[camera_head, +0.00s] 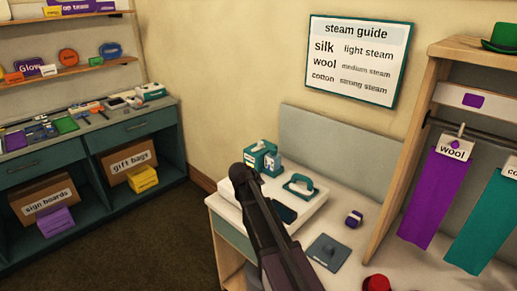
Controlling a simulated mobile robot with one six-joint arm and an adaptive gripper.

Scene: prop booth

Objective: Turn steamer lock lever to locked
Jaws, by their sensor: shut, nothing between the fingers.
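My dark arm rises from the bottom edge across the counter's left part.
A purple item (354,219), a grey plate (328,251) and a red object (376,284) lie on the counter (309,232). Purple cloth (435,195) and teal cloth (484,230) hang at right. Brown floor (165,245) is clear at left.

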